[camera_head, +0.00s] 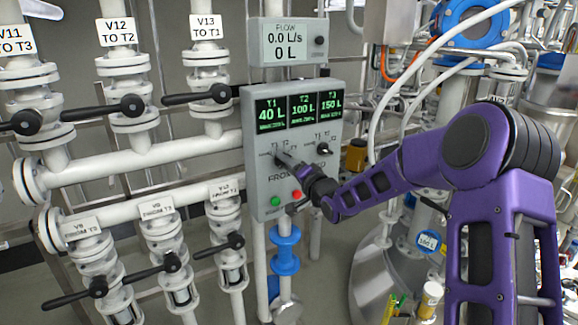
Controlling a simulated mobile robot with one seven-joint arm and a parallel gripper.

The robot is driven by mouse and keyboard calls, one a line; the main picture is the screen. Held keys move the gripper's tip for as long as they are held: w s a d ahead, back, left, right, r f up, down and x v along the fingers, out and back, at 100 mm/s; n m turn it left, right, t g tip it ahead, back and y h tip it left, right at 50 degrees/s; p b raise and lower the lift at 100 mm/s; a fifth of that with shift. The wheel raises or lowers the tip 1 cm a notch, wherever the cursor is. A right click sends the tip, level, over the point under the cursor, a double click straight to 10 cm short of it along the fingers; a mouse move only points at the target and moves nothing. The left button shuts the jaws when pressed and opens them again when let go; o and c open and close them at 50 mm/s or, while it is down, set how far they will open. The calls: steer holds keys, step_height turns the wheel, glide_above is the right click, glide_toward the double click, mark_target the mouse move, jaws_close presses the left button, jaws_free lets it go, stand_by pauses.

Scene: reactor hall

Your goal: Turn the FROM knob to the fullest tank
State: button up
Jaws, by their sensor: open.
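The grey control panel (257,180) stands upright in the middle of the head view. Its green displays (300,108) read T1 40 L, T2 100 L and T3 150 L, so T3 shows the most. The FROM knob (281,157) is on the left half of the panel, partly hidden by my gripper. Its pointing direction cannot be made out. The TO knob (323,149) is to its right and in clear view. My gripper (292,165) is open at the FROM knob; whether its fingers touch the knob cannot be told.
A green button (276,201) and a red button (297,195) sit low on the panel, close under my gripper. A flow meter (287,42) above reads 0.0 L/s and 0 L. White pipes with black-handled valves (209,95) fill the left. A metal tank stands lower right.

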steer(key=v, duration=1.7)
steer(key=shift+d, duration=0.2)
